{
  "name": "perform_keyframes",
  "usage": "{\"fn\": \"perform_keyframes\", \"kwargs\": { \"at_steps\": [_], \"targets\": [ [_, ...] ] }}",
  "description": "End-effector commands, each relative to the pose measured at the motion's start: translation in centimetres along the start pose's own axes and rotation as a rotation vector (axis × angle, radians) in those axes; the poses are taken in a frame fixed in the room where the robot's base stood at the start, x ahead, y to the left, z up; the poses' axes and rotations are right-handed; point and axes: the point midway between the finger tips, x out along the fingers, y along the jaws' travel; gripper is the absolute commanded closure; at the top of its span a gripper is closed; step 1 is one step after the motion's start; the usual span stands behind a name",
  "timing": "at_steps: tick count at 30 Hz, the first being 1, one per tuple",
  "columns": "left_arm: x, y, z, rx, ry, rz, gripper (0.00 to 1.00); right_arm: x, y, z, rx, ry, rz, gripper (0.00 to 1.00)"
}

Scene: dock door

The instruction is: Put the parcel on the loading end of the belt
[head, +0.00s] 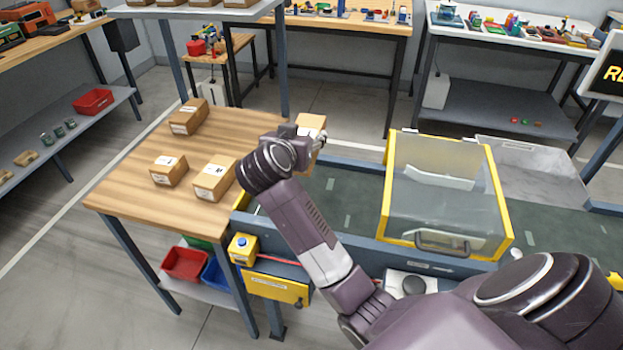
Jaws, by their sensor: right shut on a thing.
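My right gripper (309,137) is shut on a small brown cardboard parcel (312,123). The parcel is partly hidden by the gripper and wrist. In the picture it shows at the far side of the belt's left end, near the wooden table's right edge; I cannot tell its height clearly. The dark green belt (345,200) runs rightward from the table, with blue-grey side rails. The belt surface near its left end is bare where it shows, and my arm covers part of it. My left gripper is not in view.
Several other cartons stand on the wooden table (130,192). A yellow-framed clear guard (440,190) covers the belt's middle. A yellow box with a blue button (242,248) sits by the belt's near left corner. Red (185,264) and blue bins lie under the table.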

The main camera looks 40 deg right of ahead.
Motion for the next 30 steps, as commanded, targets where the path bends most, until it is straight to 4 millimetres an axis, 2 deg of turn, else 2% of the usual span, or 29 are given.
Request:
{"fn": "perform_keyframes", "kwargs": {
  "at_steps": [3,9,17,24,30],
  "targets": [
    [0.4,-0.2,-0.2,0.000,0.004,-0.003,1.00,1.3,0.1,3.1,-0.004,0.001,0.002,0.86],
    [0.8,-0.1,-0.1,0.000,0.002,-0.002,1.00,3.1,0.0,7.2,-0.002,0.002,0.001,0.86],
    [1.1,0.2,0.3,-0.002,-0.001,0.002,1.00,4.0,0.0,9.5,0.000,0.005,0.001,0.86],
    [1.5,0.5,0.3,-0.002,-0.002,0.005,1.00,5.3,0.0,12.6,0.000,0.004,0.001,0.86],
    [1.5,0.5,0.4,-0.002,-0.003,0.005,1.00,5.4,0.0,12.7,0.002,0.006,-0.001,0.86]
  ]
}}
